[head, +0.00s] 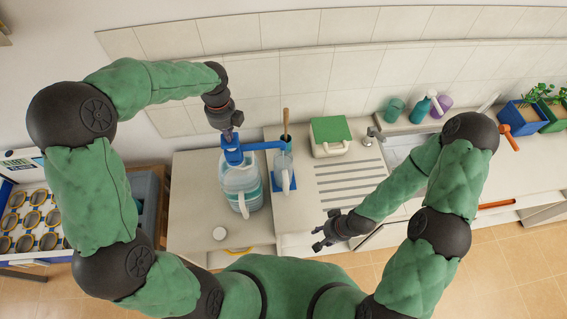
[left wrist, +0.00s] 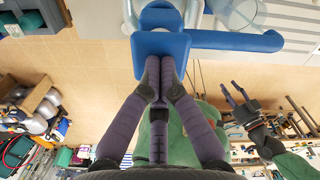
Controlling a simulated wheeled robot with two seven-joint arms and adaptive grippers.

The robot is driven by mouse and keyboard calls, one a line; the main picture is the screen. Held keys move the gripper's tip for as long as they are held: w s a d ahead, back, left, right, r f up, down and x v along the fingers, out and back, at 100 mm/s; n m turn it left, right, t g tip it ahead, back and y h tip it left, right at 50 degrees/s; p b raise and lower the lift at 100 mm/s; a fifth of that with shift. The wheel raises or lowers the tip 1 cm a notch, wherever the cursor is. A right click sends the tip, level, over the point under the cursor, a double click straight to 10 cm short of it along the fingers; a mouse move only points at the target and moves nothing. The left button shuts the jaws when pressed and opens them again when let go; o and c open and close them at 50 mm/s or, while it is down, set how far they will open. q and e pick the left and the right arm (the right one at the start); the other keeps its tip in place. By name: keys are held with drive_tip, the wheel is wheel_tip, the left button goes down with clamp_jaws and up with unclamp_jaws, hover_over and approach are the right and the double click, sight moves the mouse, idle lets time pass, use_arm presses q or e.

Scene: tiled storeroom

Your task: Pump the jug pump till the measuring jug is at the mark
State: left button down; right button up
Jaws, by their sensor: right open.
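The large clear jug (head: 241,190) with pale blue contents stands on the counter. Its blue pump (head: 236,155) is on top, with a spout reaching right over the small clear measuring jug (head: 284,162). The measuring jug stands on a blue base (head: 284,183); its level and mark are too small to read. My left gripper (head: 229,137) is above the pump, its fingers together at the blue pump top, which also shows in the left wrist view (left wrist: 160,42). I cannot tell whether they press it. My right gripper (head: 325,234) is open and empty over the counter's front edge.
A green-topped cream container (head: 331,136) stands behind the ridged drainboard (head: 350,180). A tap (head: 374,134), bottles (head: 421,108) and planters (head: 522,116) are farther right. The drainboard is clear.

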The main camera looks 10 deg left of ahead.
use_arm(q)
drive_tip(key=shift+f+b, duration=0.6)
drive_tip(key=shift+f, duration=0.6)
drive_tip(key=shift+r, duration=0.15)
drive_tip(key=shift+r+p, duration=1.1)
drive_tip(key=shift+r, duration=0.2)
drive_tip(key=shift+f, duration=0.25)
